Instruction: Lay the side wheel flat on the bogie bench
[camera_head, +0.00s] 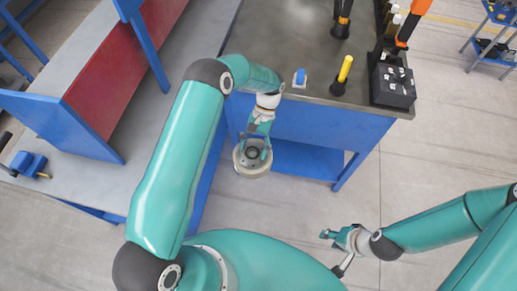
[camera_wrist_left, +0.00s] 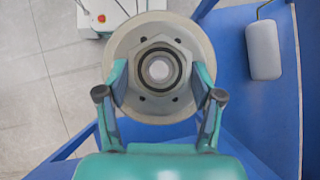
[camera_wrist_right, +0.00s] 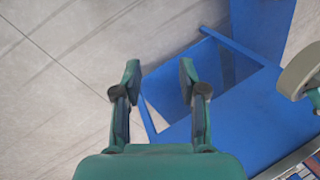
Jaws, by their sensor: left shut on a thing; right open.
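The side wheel (camera_head: 240,167) is a pale grey disc with a dark, hollow hub. My left gripper (camera_head: 256,146) is shut on its hub and holds it in the air, beside the blue side of a grey-topped bench (camera_head: 290,30). In the left wrist view the wheel (camera_wrist_left: 125,42) faces the camera, with the fingers (camera_wrist_left: 160,80) on both sides of its hub. Its edge (camera_wrist_right: 300,70) also shows in the right wrist view. My right gripper (camera_head: 329,236) is open and empty over the floor; its fingers (camera_wrist_right: 160,75) are apart. I cannot tell which bench is the bogie bench.
A black box (camera_head: 392,86), a yellow-handled tool (camera_head: 345,70) and a small blue-and-white item (camera_head: 300,78) stand near the grey-topped bench's front edge. A bench with a red panel (camera_head: 112,70) is at left.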

